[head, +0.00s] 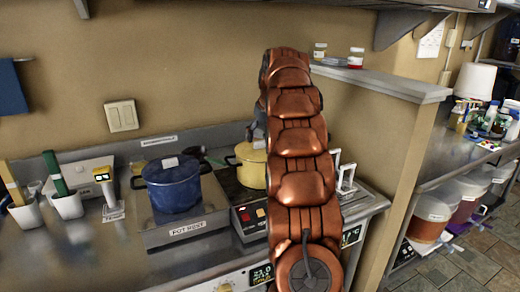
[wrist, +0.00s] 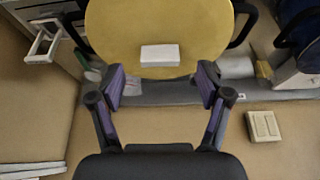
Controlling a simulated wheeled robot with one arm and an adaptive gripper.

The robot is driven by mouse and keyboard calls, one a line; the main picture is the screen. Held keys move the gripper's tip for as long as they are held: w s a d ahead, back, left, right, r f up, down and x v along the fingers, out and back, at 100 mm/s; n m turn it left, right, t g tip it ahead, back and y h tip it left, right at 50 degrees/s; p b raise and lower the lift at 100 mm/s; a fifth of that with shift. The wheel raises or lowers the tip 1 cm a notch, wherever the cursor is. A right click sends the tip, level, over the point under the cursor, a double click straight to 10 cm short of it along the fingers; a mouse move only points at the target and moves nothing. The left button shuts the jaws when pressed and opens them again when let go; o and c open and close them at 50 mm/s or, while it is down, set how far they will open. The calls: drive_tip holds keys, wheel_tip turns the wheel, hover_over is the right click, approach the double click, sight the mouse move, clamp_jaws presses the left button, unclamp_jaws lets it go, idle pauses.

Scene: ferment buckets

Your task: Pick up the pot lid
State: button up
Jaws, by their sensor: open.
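A yellow pot (head: 250,174) stands on the stove, its right side hidden behind my arm. Its round yellow lid (wrist: 155,24) fills the top middle of the wrist view, with a pale rectangular knob (wrist: 160,55) on it. Dark handles stick out at both sides. My gripper (wrist: 161,78) is open and empty, its two fingertips apart on either side of the knob in the picture. The height gap to the knob cannot be told. A blue lidded pot (head: 173,186) stands to the left on the hot rest.
A white wire-like stand (head: 344,174) is close right of the yellow pot. The wall with a switch plate (wrist: 263,126) rises behind. Left of the blue pot are a small device (head: 107,188) and white holders (head: 68,205). A ledge (head: 380,83) juts at right.

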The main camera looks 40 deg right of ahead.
sight(261, 142)
drive_tip(key=shift+p+x, duration=0.4)
drive_tip(key=shift+x, duration=1.35)
drive_tip(key=shift+c, duration=0.4)
drive_tip(key=c, duration=1.2)
drive_tip(key=shift+r, duration=0.2)
drive_tip(key=shift+r+b, duration=0.45)
drive_tip(key=shift+r, duration=0.85)
drive_tip(key=shift+a+r, duration=0.1)
drive_tip(key=shift+r, duration=0.2)
